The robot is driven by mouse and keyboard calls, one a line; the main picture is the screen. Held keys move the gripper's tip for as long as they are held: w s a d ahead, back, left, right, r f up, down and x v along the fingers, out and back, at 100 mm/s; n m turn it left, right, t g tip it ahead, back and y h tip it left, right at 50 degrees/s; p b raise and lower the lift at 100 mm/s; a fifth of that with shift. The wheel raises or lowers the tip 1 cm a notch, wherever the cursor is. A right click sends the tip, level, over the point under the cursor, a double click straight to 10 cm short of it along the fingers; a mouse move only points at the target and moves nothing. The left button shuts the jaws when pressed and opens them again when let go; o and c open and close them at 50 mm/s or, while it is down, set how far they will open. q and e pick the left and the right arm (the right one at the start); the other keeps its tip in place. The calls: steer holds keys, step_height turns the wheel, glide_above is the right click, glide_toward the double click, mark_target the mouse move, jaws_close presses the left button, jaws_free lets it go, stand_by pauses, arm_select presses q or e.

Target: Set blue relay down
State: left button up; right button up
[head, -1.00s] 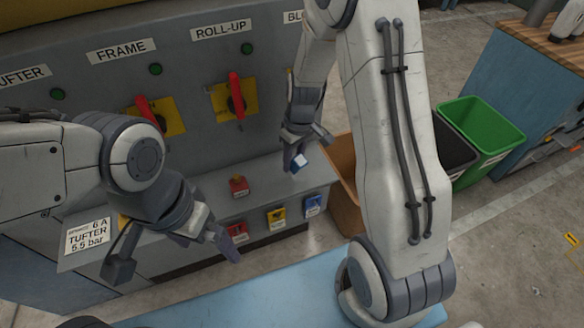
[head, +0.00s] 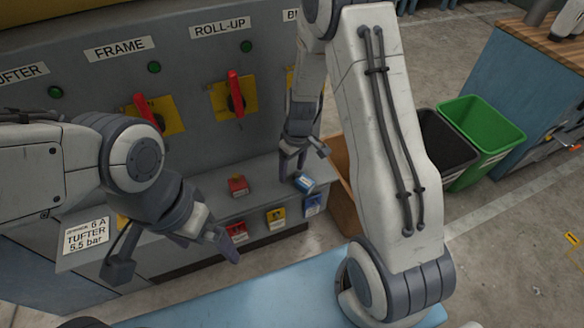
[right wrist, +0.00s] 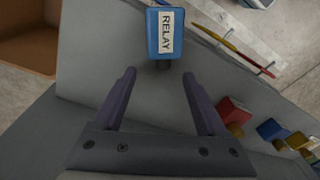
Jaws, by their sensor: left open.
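The blue relay (head: 305,183) lies on the grey ledge (head: 268,184) of the panel, near its right end. In the right wrist view the relay (right wrist: 166,38) shows its white "RELAY" label and sits just beyond the fingertips, with nothing gripped. My right gripper (head: 298,166) is open, close above and beside the relay; it also shows in the right wrist view (right wrist: 163,82) with its fingers spread. My left gripper (head: 172,256) is open and empty at the ledge's left front.
A red block (head: 237,186) stands on the ledge left of the relay. Red, yellow and blue tagged parts (head: 276,216) line the ledge's front. A brown bin (head: 343,190), black bin (head: 447,145) and green bin (head: 482,128) stand to the right.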

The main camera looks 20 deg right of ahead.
steer(key=shift+r, duration=0.3)
step_height(320, 180, up, 11)
steer(key=d+p, duration=0.1)
steer(key=s+a+r+n, duration=0.1)
steer(key=s+a+r, duration=0.6)
steer(key=s+a, duration=0.35)
steer(key=s+a+r, duration=0.1)
steer(key=s+a, duration=0.1)
steer(key=s, duration=0.4)
steer(key=s+a+r+n, duration=0.1)
steer(key=s+a, duration=0.1)
steer(key=s, duration=0.5)
steer(key=shift+s+r, duration=0.15)
steer(key=shift+r, duration=0.1)
step_height(320, 180, up, 7)
steer(key=p, duration=0.7)
